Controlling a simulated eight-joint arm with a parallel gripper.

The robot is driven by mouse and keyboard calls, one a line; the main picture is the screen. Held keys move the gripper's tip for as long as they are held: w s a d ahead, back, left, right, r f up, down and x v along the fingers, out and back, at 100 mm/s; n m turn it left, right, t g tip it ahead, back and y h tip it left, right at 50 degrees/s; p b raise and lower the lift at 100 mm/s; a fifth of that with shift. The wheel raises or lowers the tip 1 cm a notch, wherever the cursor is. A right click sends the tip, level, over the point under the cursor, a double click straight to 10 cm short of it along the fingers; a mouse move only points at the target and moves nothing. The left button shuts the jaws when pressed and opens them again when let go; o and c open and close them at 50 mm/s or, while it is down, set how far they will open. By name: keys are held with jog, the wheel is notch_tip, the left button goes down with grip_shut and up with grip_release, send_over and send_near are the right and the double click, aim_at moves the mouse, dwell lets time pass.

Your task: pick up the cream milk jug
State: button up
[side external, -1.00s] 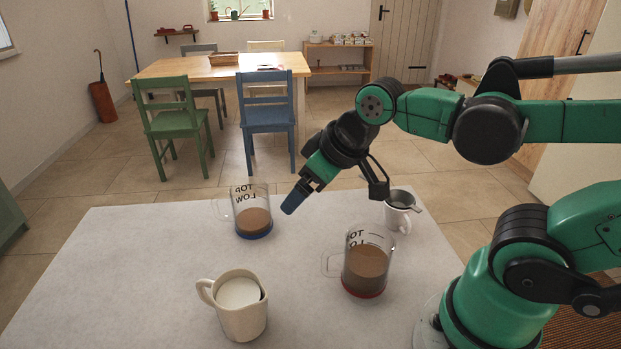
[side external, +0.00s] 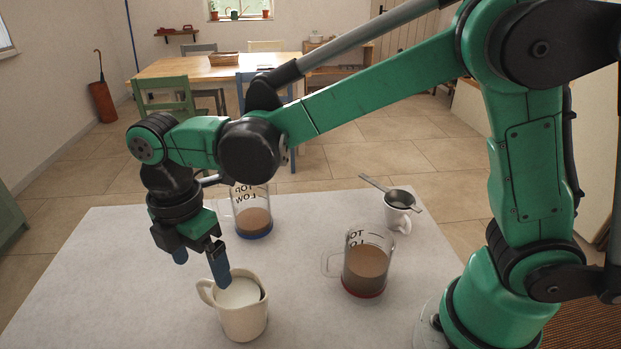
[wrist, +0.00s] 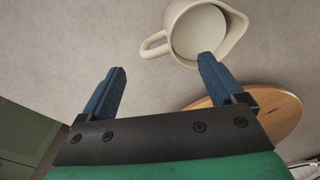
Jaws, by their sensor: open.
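The cream milk jug (side external: 246,316) stands upright at the front of the white table, with milk in it and its handle to the left. It also shows at the top of the wrist view (wrist: 236,34), with its handle pointing left. My gripper (side external: 202,272) is open and empty, pointing down above and just behind the jug. In the side view one blue fingertip overlaps the jug's rim; I cannot tell whether it touches. In the wrist view the two fingers (wrist: 160,76) are spread apart, with the jug beyond the right fingertip and its handle beyond the gap.
A glass jug with a blue base (side external: 254,222) stands behind my gripper. A glass jug with a red base (side external: 366,270) stands to the right. A white cup (side external: 397,218) with a strainer on it is at the back right. The table's left side (side external: 110,280) is clear.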

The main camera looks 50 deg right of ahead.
aim_at(229, 302)
notch_tip(229, 302, down, 8)
jog(key=shift+w+f, duration=0.1)
jog(key=shift+f, duration=0.1)
grip_shut()
dwell(0.5)
